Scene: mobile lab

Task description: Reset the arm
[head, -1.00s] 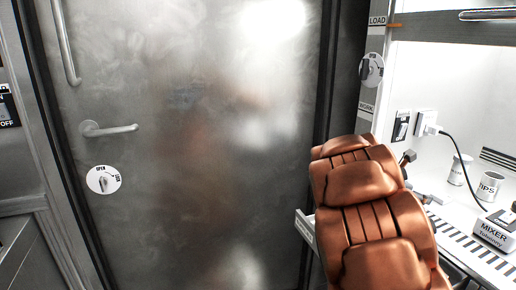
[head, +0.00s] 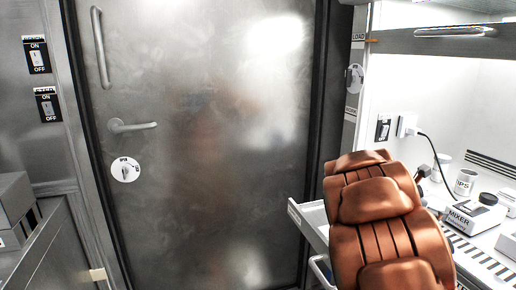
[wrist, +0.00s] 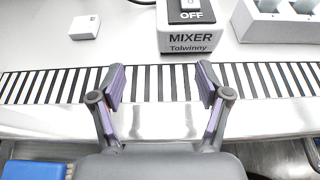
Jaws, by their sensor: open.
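My gripper (wrist: 160,88) is open and empty in the wrist view, its two fingers wide apart over the front edge of the white counter (wrist: 130,40). The striped strip (wrist: 150,85) along the counter lies under and between the fingertips. The mixer box (wrist: 190,38), labelled "MIXER Tolwinny", is just beyond the fingertips. In the head view, my brown padded arm (head: 380,225) rises at the lower right, beside the counter. My gripper does not show in the head view.
A metal door (head: 215,150) with a lever handle (head: 132,126) and a round dial (head: 125,170) fills the middle. An open drawer (head: 312,222) juts out left of my arm. Cups (head: 465,182) stand on the counter. Boxes (head: 15,200) sit at the left.

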